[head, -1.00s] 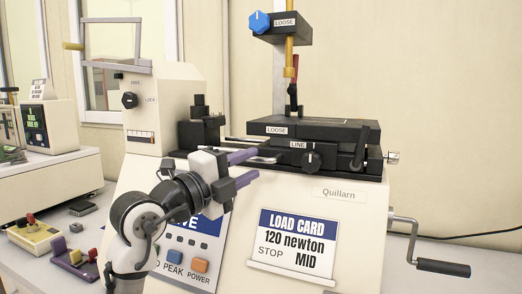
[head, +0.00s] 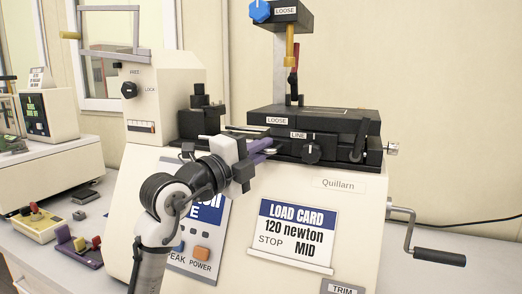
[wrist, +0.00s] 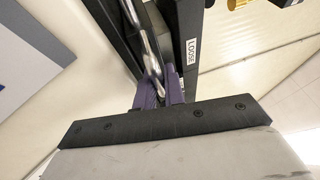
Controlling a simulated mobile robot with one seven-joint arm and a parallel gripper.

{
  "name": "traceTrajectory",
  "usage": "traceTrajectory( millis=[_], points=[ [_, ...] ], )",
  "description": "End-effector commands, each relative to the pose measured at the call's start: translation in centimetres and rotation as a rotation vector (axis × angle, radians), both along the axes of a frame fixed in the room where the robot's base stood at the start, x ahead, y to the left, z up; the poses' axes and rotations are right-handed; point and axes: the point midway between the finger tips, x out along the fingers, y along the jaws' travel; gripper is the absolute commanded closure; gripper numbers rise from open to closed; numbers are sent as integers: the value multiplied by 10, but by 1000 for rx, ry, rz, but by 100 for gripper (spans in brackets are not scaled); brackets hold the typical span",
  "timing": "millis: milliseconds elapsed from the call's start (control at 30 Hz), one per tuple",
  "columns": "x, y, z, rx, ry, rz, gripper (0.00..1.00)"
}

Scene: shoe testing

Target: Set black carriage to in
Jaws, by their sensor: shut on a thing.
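The black carriage (head: 345,124) sits on top of the cream Quillarn machine, with "LOOSE" and "LINE" labels on its front. A dark knob (head: 312,152) is beside "LINE", and a black lever (head: 360,143) stands at its right end. My gripper (head: 266,147) is at the carriage's front left. Its purple fingers are close together. In the wrist view, the fingers (wrist: 160,92) are shut on a shiny metal handle (wrist: 151,60) between dark walls, beside the "LOOSE" label. The fingers hide the handle's gripped end.
Black stepped blocks (head: 202,118) stand left of the carriage. A post with a blue knob (head: 260,11) rises behind it. The load card (head: 297,232) reads 120 newton, STOP, MID. A crank (head: 420,245) sticks out at right.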

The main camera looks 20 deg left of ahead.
Motion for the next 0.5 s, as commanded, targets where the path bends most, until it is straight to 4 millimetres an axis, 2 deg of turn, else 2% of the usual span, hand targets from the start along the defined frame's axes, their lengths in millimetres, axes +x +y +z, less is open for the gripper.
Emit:
traceTrajectory(
  millis=[167, 267, 367, 500],
  points=[
    [0, 0, 0, 0, 0, 0, 100],
    [1, 8, -2, -3, 1, 2, 100],
    [2, 28, -4, -6, 0, 5, 100],
    [3, 66, -2, -9, -2, 8, 100]
  ],
)
